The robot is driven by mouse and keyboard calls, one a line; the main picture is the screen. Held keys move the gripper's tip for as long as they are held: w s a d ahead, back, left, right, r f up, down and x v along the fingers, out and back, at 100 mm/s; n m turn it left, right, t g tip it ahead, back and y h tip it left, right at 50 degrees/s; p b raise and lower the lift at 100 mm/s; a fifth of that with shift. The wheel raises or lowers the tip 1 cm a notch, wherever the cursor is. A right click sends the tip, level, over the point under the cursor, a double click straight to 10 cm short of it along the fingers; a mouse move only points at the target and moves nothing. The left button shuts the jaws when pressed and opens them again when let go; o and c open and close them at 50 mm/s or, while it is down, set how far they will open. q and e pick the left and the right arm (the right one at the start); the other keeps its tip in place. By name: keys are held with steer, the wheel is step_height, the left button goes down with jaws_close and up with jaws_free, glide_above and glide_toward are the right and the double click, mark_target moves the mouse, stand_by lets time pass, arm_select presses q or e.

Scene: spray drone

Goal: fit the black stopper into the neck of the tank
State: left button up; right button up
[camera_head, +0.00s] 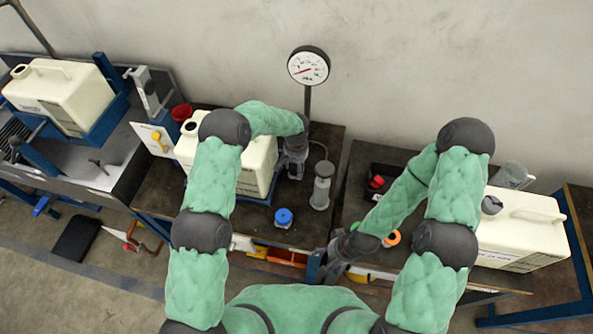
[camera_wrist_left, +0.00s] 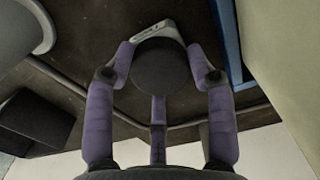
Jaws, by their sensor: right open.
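A cream tank (camera_head: 257,165) with an open neck (camera_head: 190,128) stands on the middle bench, partly hidden behind my left arm. My left gripper (camera_head: 296,168) points down just right of this tank. In the left wrist view a round black stopper (camera_wrist_left: 165,66) sits between its purple fingers, which touch it on both sides; the gripper (camera_wrist_left: 162,62) looks shut on it. The tank's side (camera_wrist_left: 285,60) fills the right edge of that view. My right gripper (camera_head: 332,266) is open and low, near the gap between the benches; its fingers are small and partly blurred.
A grey cylinder (camera_head: 321,188) and a blue-capped item (camera_head: 284,217) stand on the middle bench. A gauge (camera_head: 308,66) rises on a post behind. More cream tanks stand at the left (camera_head: 60,95) and right (camera_head: 525,235). A red cup (camera_head: 182,112) is behind the middle tank.

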mark_target(296, 166)
arm_select(q)
steer(key=c, duration=0.7)
steer(key=shift+r+p, duration=1)
steer(key=shift+r, duration=1.9)
